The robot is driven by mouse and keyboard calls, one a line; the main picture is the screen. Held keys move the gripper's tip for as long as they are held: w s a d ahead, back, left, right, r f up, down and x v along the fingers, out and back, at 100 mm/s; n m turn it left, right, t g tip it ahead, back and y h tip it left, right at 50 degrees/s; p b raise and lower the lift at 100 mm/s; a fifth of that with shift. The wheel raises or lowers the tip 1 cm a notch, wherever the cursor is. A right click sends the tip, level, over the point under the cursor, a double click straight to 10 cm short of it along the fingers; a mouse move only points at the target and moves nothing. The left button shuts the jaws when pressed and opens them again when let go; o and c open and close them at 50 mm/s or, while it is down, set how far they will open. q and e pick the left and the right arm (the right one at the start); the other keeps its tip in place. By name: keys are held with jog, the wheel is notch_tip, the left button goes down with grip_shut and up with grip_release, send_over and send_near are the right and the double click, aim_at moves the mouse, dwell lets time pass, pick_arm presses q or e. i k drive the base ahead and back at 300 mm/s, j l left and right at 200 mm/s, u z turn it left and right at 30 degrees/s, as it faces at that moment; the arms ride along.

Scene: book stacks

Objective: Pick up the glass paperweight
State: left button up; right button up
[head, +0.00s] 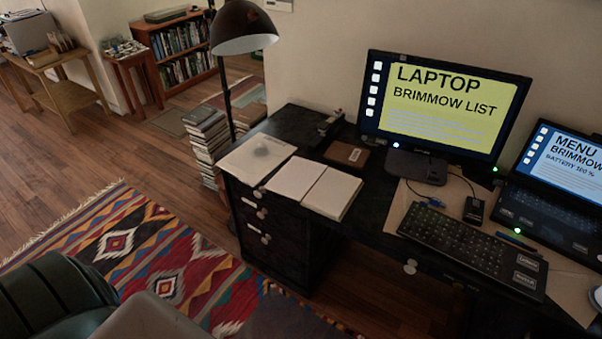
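I cannot make out a glass paperweight for certain. A faint grey, round patch (262,152) shows on a white sheet of paper (240,164) at the left end of the black desk (383,213). It may be clear glass or only a mark on the paper; I cannot tell which. Neither of my grippers is in view.
An open book (328,191) lies right of the sheet, with a brown box (346,154) behind it. A monitor (443,105), keyboard (472,248) and laptop (560,165) fill the desk's right. A lamp (241,28) and book stacks (207,140) stand behind. A patterned rug (150,250) covers open floor.

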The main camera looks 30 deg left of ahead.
aim_at(261, 149)
jog(key=j, duration=0.5)
jog(key=k+j+z, duration=0.15)
jog(key=j, duration=0.4)
jog(key=k+j, duration=0.1)
jog(key=j, duration=0.4)
jog(key=k+j+z, duration=0.15)
jog(key=j, duration=0.9)
jog(key=k+j+z, duration=0.1)
jog(key=j, duration=0.35)
jog(key=k+j+z, duration=0.1)
jog(key=j, duration=0.4)
jog(key=k+j, duration=0.3)
jog(key=j, duration=0.2)
jog(key=i+l+u, duration=0.2)
jog(key=i+l, duration=0.2)
jog(key=l, duration=0.25)
